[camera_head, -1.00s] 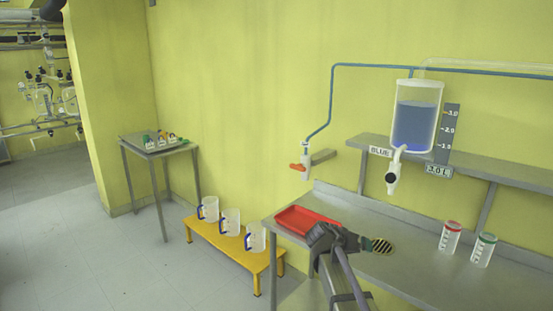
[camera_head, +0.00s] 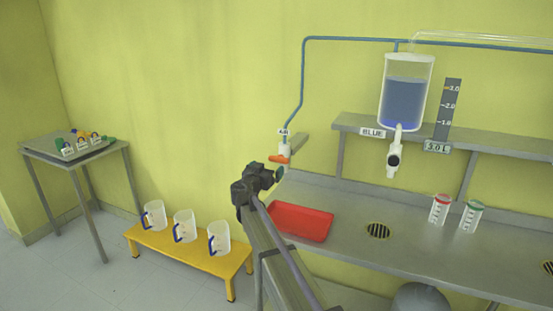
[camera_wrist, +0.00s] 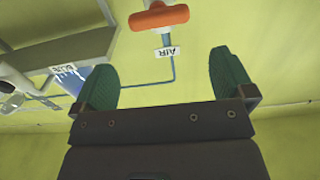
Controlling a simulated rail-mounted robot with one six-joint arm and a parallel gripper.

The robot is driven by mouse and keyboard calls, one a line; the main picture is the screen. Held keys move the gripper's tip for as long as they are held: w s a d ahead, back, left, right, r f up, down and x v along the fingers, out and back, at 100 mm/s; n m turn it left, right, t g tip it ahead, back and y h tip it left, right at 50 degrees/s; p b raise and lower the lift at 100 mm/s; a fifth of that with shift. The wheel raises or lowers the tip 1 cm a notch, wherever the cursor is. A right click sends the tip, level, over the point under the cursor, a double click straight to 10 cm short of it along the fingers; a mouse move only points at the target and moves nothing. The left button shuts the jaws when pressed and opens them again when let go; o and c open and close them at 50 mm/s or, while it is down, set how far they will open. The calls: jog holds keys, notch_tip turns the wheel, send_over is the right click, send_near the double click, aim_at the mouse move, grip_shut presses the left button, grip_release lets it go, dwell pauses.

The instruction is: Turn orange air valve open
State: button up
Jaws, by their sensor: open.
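The orange air valve handle (camera_head: 280,159) sits on a white valve body (camera_head: 285,149) below a small AIR label (camera_head: 283,132), on the thin blue pipe at the wall. In the wrist view the orange handle (camera_wrist: 159,18) lies crosswise at the top edge, beyond the fingertips and roughly centred between them. My gripper (camera_head: 279,172) is just below the valve in the head view. In the wrist view its two green fingers (camera_wrist: 168,72) are spread wide with nothing between them. The handle and fingers look apart. The white valve body is mostly out of the wrist view.
A red tray (camera_head: 300,222) lies on the grey bench (camera_head: 345,250) below my gripper. A tank of blue liquid (camera_head: 405,100) stands on the shelf at right, with two capped containers (camera_head: 455,213) on the bench. Three jugs (camera_head: 185,226) stand on a yellow stand at left.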

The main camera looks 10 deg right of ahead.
aim_at(277, 159)
jog(key=x, duration=1)
jog(key=shift+w+d, duration=0.25)
jog(key=shift+c, duration=0.2)
jog(key=c, duration=0.6)
